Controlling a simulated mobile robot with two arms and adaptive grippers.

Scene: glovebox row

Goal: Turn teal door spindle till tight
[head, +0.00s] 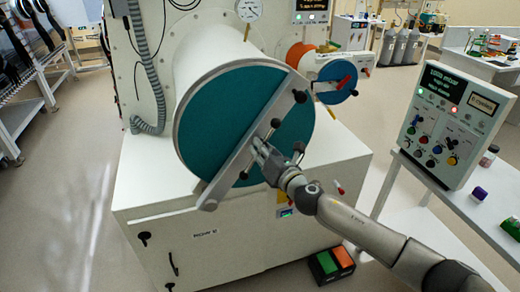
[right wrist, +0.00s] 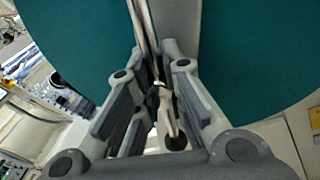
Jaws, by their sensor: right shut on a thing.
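The teal door (head: 215,110) closes the end of a large white cylinder, and a grey clamp bar (head: 240,142) runs diagonally across it. The spindle handle sits at the middle of the bar, with black ball ends, one (head: 276,122) above my gripper. My right gripper (head: 262,150) is at the door's centre, shut on the spindle handle. In the right wrist view, my fingers (right wrist: 157,90) close around a thin metal rod, with a black ball (right wrist: 177,143) below. The spindle's centre is mostly hidden by my fingers. My left gripper is not in view.
A smaller port with a blue door (head: 335,82) and red handle stands to the right. A control panel (head: 440,128) stands on a white table at right, with a purple-capped item (head: 478,194). A green and orange pedal (head: 332,264) lies on the floor.

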